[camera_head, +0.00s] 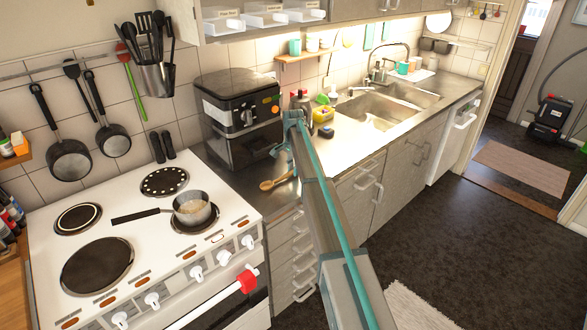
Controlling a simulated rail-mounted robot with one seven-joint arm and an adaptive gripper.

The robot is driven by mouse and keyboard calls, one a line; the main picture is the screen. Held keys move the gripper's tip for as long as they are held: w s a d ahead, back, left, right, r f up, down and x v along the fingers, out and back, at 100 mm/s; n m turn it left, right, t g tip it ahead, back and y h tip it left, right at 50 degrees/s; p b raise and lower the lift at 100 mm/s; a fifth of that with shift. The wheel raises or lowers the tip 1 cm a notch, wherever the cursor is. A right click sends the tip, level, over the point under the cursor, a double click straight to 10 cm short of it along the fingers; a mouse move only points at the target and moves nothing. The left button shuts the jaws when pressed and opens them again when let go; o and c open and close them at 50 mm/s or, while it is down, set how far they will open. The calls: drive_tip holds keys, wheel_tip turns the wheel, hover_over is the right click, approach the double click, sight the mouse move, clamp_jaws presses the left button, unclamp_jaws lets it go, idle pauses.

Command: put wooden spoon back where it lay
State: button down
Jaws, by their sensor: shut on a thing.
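The wooden spoon (268,185) is low over or on the steel counter between the cooker and my arm, its bowl towards the cooker. I cannot tell whether it touches the counter. Its handle runs right and passes out of sight behind my arm. My gripper (279,153) shows only as a small dark part beside the arm, just above the spoon. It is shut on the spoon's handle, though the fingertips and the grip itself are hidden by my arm.
A black air fryer (238,115) stands behind the spoon. Bottles and a yellow container (323,114) stand right of it, before the sink (375,108).

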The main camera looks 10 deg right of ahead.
drive_tip(key=shift+f, duration=0.35)
drive_tip(key=c, duration=0.9)
unclamp_jaws()
drive_tip(key=shift+r, duration=0.1)
